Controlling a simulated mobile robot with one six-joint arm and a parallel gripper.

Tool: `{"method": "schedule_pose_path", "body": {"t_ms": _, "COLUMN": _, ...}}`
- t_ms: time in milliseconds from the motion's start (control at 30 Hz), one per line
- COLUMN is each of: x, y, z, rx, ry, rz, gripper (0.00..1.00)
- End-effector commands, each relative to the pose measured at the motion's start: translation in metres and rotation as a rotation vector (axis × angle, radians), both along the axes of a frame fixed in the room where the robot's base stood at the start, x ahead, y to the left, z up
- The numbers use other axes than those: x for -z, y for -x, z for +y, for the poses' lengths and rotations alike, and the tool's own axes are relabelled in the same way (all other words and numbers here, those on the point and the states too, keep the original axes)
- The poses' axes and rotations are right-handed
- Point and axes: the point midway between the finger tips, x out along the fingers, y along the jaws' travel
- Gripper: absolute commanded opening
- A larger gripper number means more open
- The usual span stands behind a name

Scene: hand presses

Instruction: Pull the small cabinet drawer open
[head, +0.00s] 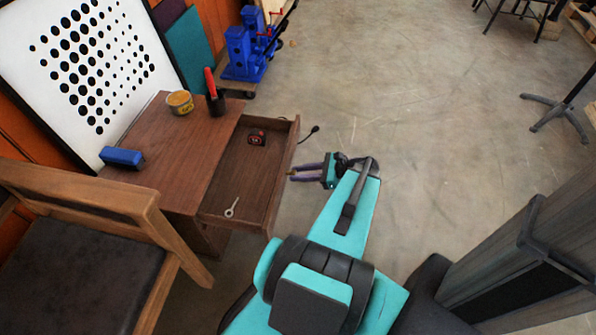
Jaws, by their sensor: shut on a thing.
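The small wooden cabinet (165,160) stands at the left of the head view. Its drawer (248,180) is pulled out to the right, and its inside is visible. A small red and black item (257,138) and a grey key-like metal piece (231,208) lie in the drawer. My gripper (291,173) is at the outer side of the drawer front, about midway along it. Its two purple fingers point left and are shut on the drawer handle. The handle is mostly hidden between the fingertips.
On the cabinet top are a blue block (121,158), a yellow tin (180,102) and a black cup (216,105) with a red-handled tool. A wooden chair (100,200) stands close at the front left. Blue presses (240,52) stand behind. The floor right of the drawer is open.

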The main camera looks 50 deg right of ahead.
Motion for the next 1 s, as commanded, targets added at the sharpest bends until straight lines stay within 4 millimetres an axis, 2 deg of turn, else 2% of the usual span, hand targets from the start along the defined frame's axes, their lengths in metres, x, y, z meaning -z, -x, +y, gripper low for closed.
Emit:
{"method": "schedule_pose_path", "body": {"t_ms": 267, "x": -0.001, "y": -0.004, "z": 0.003, "rx": -0.004, "ry": 0.002, "rz": -0.004, "gripper": 0.00}}
{"method": "schedule_pose_path", "body": {"t_ms": 300, "x": -0.001, "y": -0.004, "z": 0.003, "rx": -0.005, "ry": 0.002, "rz": -0.004, "gripper": 0.31}}
{"method": "schedule_pose_path", "body": {"t_ms": 367, "x": -0.001, "y": -0.005, "z": 0.004, "rx": -0.006, "ry": 0.001, "rz": -0.004, "gripper": 0.41}}
{"method": "schedule_pose_path", "body": {"t_ms": 767, "x": -0.001, "y": -0.004, "z": 0.004, "rx": -0.008, "ry": 0.001, "rz": -0.002, "gripper": 0.42}}
{"method": "schedule_pose_path", "body": {"t_ms": 1000, "x": -0.008, "y": 0.009, "z": -0.003, "rx": -0.007, "ry": 0.002, "rz": -0.003, "gripper": 0.42}}
